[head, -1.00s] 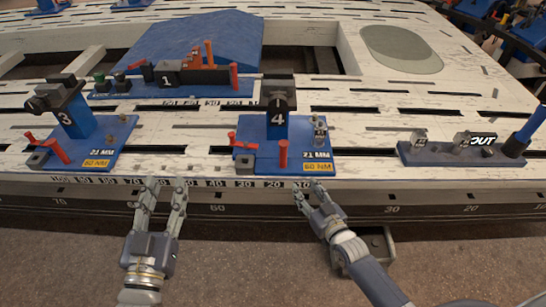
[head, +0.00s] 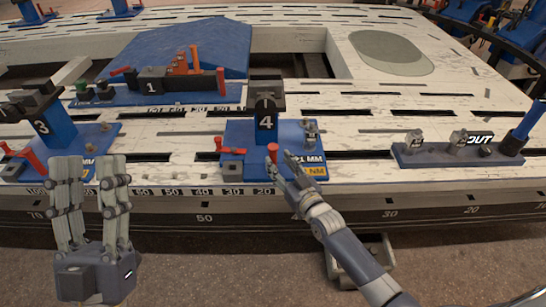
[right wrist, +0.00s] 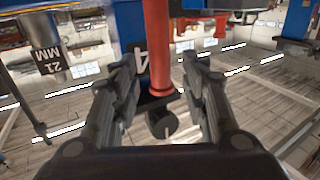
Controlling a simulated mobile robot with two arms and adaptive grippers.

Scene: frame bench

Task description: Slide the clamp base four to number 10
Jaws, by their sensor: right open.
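Clamp base four (head: 240,135) is a blue plate with a blue post and a black block labelled 4 (head: 266,104). It stands at the bench's front edge, above a number scale (head: 185,192) whose 20 shows below it. The low end of the scale is hidden by my right gripper. My right gripper (head: 292,168) is at the base's front right, by its red handle (head: 272,152). In the right wrist view the red handle (right wrist: 158,45) stands between the open fingers, with a gap visible. My left gripper (head: 90,165) is open and empty before the bench at the left.
Clamp base three (head: 60,135) stands to the left, partly behind my left gripper. Base one (head: 150,95) lies further back. A blue plate marked OUT (head: 455,152) is at the right. Bare white slotted bench lies between base four and that plate.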

